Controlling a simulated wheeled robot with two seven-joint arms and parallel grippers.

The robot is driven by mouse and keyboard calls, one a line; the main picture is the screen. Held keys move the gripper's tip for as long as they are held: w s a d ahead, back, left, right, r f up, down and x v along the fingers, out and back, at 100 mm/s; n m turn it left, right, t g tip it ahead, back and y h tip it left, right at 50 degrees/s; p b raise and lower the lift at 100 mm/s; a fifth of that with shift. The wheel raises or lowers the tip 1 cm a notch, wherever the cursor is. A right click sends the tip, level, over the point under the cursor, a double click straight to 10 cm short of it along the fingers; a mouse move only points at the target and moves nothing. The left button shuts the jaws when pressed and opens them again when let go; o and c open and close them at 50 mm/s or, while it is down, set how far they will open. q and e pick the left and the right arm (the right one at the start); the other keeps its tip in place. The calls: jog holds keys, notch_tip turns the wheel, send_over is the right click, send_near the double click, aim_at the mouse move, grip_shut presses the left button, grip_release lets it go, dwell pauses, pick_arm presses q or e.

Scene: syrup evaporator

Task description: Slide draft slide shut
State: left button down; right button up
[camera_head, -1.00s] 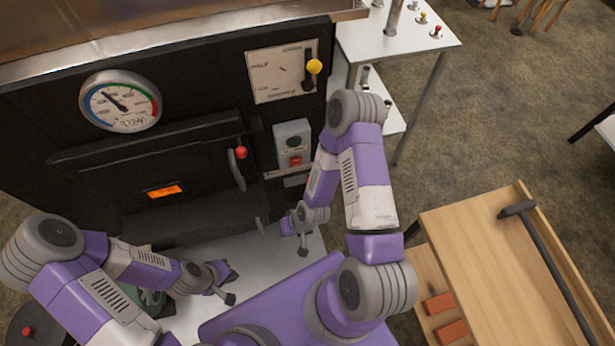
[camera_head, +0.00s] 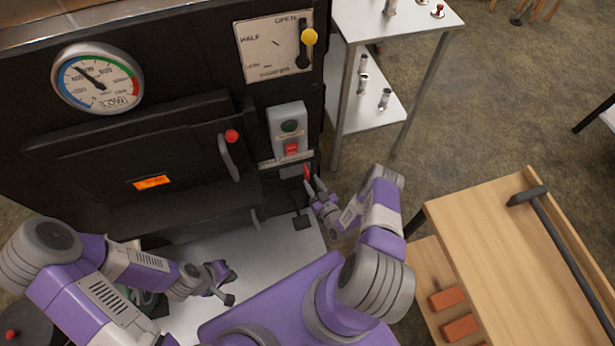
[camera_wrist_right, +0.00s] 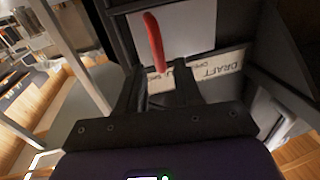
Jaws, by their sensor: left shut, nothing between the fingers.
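The draft slide shows as a red handle (camera_head: 307,172) at the lower right of the black evaporator front, under a pale label strip. In the right wrist view the red handle (camera_wrist_right: 154,42) hangs in front of a label (camera_wrist_right: 212,68) reading "DRAFT". My right gripper (camera_head: 314,188) is open, just below the handle. In the wrist view its fingers (camera_wrist_right: 158,88) stand apart, with the handle's lower end above the gap; I cannot tell whether they touch it. My left gripper (camera_head: 229,284) is shut and empty, low over the pale surface, away from the slide.
A metal table (camera_head: 398,17) stands to the right. A wooden bench (camera_head: 490,240) with a hammer (camera_head: 550,255) is at the right.

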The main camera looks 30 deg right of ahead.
aim_at(308, 177)
jog(key=shift+w+d+b, duration=0.1)
jog(key=shift+w+b, duration=0.4)
jog(key=shift+w, duration=1.7)
grip_shut()
